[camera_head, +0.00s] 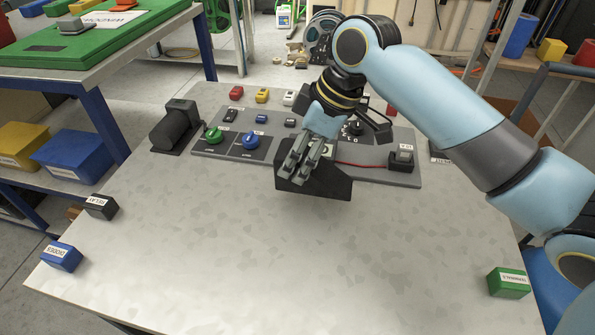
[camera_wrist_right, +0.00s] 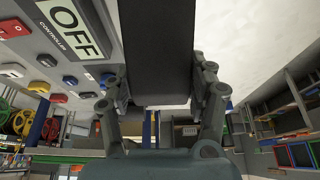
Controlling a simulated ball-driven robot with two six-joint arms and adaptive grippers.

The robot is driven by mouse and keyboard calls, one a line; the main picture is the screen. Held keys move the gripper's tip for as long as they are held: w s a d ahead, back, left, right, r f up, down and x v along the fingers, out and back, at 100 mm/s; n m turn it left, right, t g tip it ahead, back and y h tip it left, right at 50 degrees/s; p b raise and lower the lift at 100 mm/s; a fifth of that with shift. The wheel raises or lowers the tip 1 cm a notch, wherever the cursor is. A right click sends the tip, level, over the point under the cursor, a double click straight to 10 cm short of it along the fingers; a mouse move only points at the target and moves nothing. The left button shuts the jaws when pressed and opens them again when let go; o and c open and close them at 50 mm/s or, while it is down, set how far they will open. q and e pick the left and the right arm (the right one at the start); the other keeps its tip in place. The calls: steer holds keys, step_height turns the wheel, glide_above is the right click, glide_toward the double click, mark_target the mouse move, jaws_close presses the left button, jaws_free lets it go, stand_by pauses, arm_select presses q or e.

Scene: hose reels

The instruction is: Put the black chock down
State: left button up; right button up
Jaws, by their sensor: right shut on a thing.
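The black chock (camera_head: 325,184) is a dark wedge-like block at the front edge of the grey control panel (camera_head: 225,146), over the grey table (camera_head: 270,260). My right gripper (camera_head: 302,165) points down and is shut on the chock, covering part of it. In the right wrist view the chock (camera_wrist_right: 156,45) shows as a long dark block between the two fingers of my right gripper (camera_wrist_right: 162,95). I cannot tell whether the chock touches the table. My left gripper is not in view.
A black relay box (camera_head: 101,207) and a blue diodes box (camera_head: 62,256) sit at the table's left edge. A green terminals box (camera_head: 509,282) is at the front right. A dark device (camera_head: 174,131) stands left of the panel. The front middle of the table is clear.

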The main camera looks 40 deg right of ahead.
steer(key=shift+w+a+f, duration=0.1)
steer(key=shift+a, duration=0.05)
steer(key=shift+f, duration=2)
steer(key=shift+f, duration=0.15)
steer(key=o, duration=1.6)
steer(key=shift+c, duration=0.2)
